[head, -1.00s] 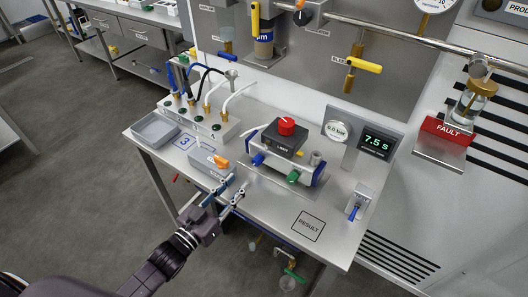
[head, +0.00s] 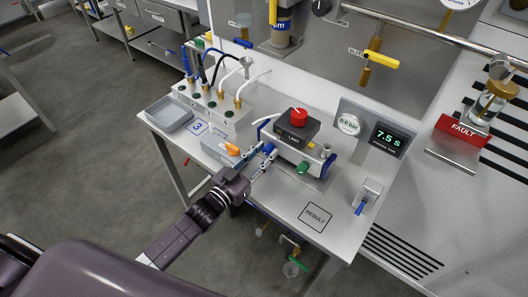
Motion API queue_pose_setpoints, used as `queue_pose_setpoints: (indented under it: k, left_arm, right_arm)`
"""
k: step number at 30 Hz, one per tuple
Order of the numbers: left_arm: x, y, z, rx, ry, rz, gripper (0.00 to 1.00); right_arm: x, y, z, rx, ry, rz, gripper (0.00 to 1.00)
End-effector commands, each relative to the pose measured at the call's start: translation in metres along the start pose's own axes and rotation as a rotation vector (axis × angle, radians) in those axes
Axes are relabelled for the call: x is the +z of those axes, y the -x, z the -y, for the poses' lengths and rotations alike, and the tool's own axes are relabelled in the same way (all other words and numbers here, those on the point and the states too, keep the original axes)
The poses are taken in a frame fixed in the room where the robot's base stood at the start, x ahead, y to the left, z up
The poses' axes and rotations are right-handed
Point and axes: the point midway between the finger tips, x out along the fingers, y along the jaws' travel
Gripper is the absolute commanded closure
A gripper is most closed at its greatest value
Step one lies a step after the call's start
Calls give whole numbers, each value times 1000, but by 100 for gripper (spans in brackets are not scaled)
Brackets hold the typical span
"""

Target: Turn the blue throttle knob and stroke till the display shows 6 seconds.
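The valve block (head: 312,155) with a red-topped box on it stands on the steel table. The blue throttle knob (head: 269,148) on its front left is partly hidden by my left gripper's fingers. My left gripper (head: 262,155) points at that knob from the front; its fingers look spread apart, close to the knob. I cannot tell if they touch it. A green knob (head: 302,167) sits at the block's front right. The display (head: 390,140) reads 7.5 s. My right gripper is not in view.
A grey tray (head: 168,115) and a manifold with hoses (head: 212,103) stand at the back left. A blue-levered switch (head: 365,200) is at the right. The RESULT square (head: 317,216) is bare.

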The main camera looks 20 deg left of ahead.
Motion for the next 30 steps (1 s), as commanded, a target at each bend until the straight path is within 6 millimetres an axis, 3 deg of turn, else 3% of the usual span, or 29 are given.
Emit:
queue_pose_setpoints:
  k: [7,15,23,30]
  left_arm:
    - [0,-1,0,0,0,0,73]
    - [0,0,0,0,0,0,100]
    - [0,0,0,0,-28,0,100]
    - [0,0,-1,0,-153,0,100]
  right_arm:
    - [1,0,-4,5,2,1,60]
    - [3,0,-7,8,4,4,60]
    - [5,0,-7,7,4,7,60]
    - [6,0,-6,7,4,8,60]
